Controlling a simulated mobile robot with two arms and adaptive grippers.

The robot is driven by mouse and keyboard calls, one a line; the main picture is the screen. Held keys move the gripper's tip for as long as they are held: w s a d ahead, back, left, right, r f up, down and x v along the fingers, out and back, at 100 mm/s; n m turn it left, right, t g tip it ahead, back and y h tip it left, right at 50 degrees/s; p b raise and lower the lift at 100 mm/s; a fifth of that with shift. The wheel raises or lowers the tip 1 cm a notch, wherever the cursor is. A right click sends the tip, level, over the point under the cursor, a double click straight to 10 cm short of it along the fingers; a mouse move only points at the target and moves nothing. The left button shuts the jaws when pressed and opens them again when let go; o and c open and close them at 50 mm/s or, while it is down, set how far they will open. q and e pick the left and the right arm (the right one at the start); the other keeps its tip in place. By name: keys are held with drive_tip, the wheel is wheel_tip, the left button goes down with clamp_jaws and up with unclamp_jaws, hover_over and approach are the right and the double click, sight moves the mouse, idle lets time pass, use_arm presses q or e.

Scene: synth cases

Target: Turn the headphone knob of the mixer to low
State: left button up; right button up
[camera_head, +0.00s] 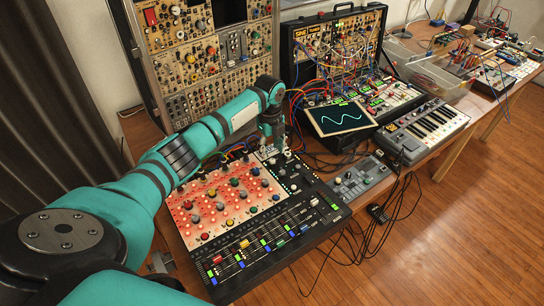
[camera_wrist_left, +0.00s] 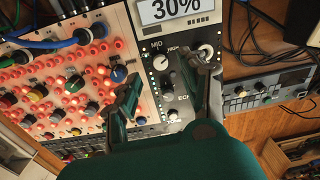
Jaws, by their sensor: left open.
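The mixer (camera_head: 265,272) lies on the table in the head view, with a red-lit knob panel on its left and a dark section on its right. My left gripper (camera_head: 277,148) is at its far right corner, pointing down. My right gripper is out of view.
A display (camera_wrist_left: 178,10) reading 30% is beyond the knobs. A grey device (camera_head: 360,181) stands right of the mixer. A screen with a wave (camera_head: 341,118), cables and a keyboard (camera_head: 432,126) are behind it. Modular racks (camera_head: 205,60) rise at the back.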

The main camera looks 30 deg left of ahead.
sight(272, 160)
use_arm(q)
wheel_tip(272, 160, down, 4)
drive_tip(key=shift+r, duration=0.1)
drive_tip(key=shift+f, duration=0.45)
clamp_jaws()
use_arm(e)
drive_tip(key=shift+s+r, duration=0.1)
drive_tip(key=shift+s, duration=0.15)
